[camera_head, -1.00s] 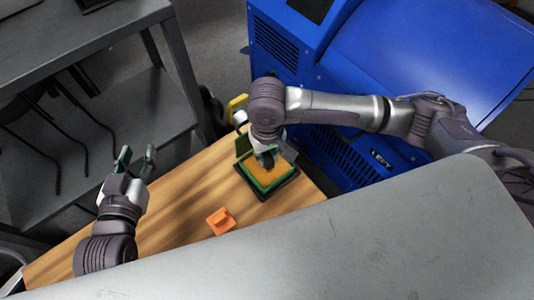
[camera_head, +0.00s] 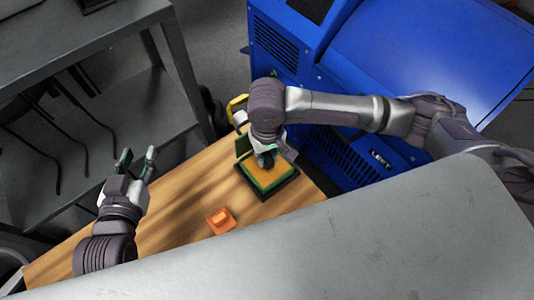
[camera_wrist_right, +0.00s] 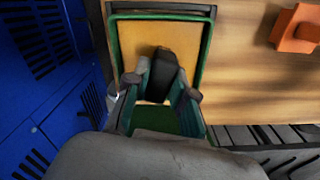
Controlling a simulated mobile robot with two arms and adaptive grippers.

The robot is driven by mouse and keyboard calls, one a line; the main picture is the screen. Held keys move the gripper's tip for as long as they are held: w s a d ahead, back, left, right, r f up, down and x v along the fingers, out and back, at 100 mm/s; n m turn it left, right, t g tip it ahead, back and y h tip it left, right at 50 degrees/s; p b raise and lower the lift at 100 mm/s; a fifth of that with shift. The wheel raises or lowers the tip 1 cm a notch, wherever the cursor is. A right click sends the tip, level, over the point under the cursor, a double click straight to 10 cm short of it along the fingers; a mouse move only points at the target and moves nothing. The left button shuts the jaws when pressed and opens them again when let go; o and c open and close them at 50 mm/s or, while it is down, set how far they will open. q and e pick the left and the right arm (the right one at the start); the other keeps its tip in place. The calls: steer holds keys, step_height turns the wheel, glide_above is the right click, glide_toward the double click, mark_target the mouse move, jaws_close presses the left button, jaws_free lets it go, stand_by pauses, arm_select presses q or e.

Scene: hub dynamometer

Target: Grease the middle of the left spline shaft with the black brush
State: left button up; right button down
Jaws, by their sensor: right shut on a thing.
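My right gripper (camera_head: 267,158) points down over a green tray (camera_head: 243,145) with a yellow-orange filling (camera_head: 270,175). In the right wrist view the right gripper (camera_wrist_right: 161,90) is shut on a black brush (camera_wrist_right: 165,72), which stands out against the yellow filling (camera_wrist_right: 135,35) of the tray (camera_wrist_right: 112,45). I cannot tell whether the brush touches the filling. My left gripper (camera_head: 137,160) is open and empty above the left side of the wooden table. I cannot make out the left spline shaft in these views.
An orange block (camera_head: 221,220) lies on the wooden table (camera_head: 180,215), left of the tray. A blue machine (camera_head: 420,50) stands behind and to the right. A grey metal shelf (camera_head: 90,40) stands at the left. A large grey surface (camera_head: 330,250) fills the front.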

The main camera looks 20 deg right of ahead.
arm_select(q)
steer(key=shift+s+a+f+g+y+p, duration=0.2)
steer(key=shift+s+f+g, duration=0.25)
steer(key=shift+f, duration=0.2)
steer(key=shift+s+a+f+g+y+p, duration=0.15)
steer(key=shift+s+a+f+g, duration=0.1)
steer(key=shift+s+f+g, duration=0.35)
steer(key=shift+s+a+f+g+y+p, duration=0.15)
steer(key=shift+s+a+f+g, duration=0.15)
steer(key=shift+f, duration=0.45)
stand_by(6.0)
